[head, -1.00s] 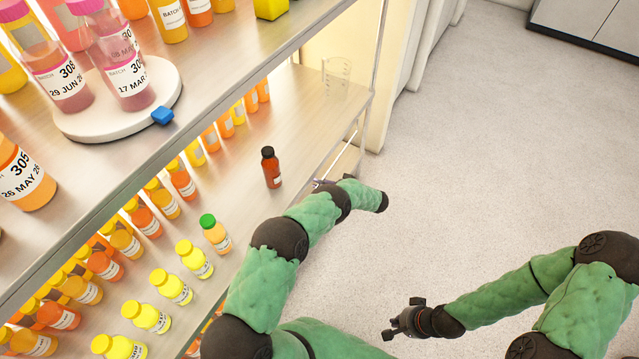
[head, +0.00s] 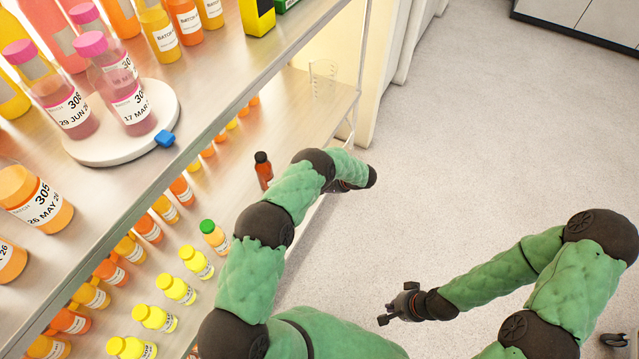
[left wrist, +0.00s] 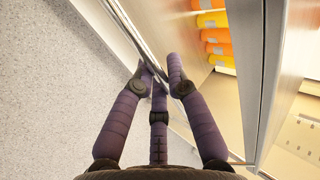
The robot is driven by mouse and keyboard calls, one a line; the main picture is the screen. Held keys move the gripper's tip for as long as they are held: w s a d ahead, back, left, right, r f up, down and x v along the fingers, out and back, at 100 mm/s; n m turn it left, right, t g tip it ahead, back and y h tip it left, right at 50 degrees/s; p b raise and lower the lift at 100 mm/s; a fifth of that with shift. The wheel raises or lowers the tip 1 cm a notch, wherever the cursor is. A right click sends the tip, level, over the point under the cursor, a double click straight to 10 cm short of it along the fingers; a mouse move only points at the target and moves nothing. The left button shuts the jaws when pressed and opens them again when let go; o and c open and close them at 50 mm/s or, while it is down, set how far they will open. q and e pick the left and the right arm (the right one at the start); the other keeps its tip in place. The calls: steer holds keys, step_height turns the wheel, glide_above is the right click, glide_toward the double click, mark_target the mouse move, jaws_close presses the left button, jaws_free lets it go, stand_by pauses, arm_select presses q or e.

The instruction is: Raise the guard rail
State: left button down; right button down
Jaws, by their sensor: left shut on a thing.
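The guard rail (left wrist: 133,38) is a thin shiny metal bar along the shelf's front in the left wrist view. My left gripper (left wrist: 160,82) has its purple-grey fingers closed around the bar, beside the shelf edge. In the head view my left gripper (head: 342,186) is mostly hidden by my own wrist, at the front edge of the lower shelf (head: 318,128). My right gripper (head: 393,305) is empty over the floor, its fingers apart.
A dark red bottle (head: 263,170) stands near the lower shelf's front edge, close to my left arm. Several yellow and orange bottles fill this shelf. The upper shelf holds a white round stand (head: 90,150) with pink-capped bottles.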

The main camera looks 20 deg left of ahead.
stand_by(0.4)
arm_select(q)
steer(key=c, duration=1.2)
jaws_free()
steer(key=v, duration=1.2)
steer(key=shift+w+r, duration=0.1)
